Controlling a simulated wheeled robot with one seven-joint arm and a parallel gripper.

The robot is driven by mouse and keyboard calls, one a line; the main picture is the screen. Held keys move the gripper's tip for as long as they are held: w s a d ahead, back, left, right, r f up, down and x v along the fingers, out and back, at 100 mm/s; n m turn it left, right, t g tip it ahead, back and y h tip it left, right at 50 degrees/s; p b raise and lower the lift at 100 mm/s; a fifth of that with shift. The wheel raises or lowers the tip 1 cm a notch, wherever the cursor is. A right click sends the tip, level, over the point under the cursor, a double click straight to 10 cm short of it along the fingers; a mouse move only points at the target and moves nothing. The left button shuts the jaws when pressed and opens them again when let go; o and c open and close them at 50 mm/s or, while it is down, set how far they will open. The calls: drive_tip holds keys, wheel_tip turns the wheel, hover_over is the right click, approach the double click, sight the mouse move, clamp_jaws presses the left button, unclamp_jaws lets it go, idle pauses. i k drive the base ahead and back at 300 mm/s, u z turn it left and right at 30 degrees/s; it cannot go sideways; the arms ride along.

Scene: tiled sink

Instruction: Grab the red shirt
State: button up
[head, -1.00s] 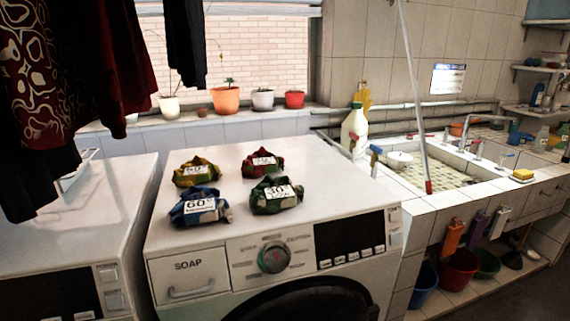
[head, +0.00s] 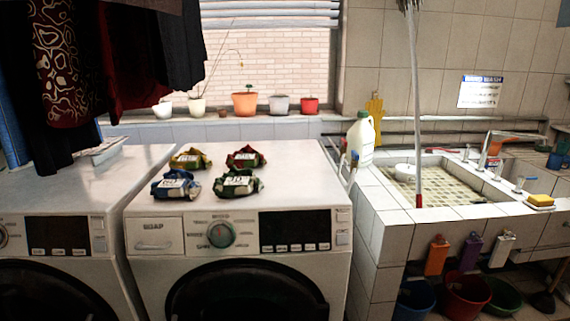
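A red folded shirt (head: 245,157) with a white label lies on top of the right washing machine (head: 290,172), at the back right of a group of folded shirts. A green shirt (head: 238,184) lies just in front of it. A yellow shirt (head: 190,159) lies to its left, and a blue shirt (head: 175,186) lies at the front left. The label print is too blurred to read. My gripper is not in view.
A second washing machine (head: 60,195) stands at the left, under dark hanging clothes (head: 130,60). A tiled sink (head: 440,185) with a leaning pole (head: 415,110) and a white jug (head: 361,139) is at the right. Potted plants (head: 245,103) line the sill.

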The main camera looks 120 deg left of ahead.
sight(247, 156)
drive_tip(key=u, duration=0.05)
drive_tip(key=i, duration=2.2)
drive_tip(key=u, duration=4.25)
drive_tip(key=i, duration=1.05)
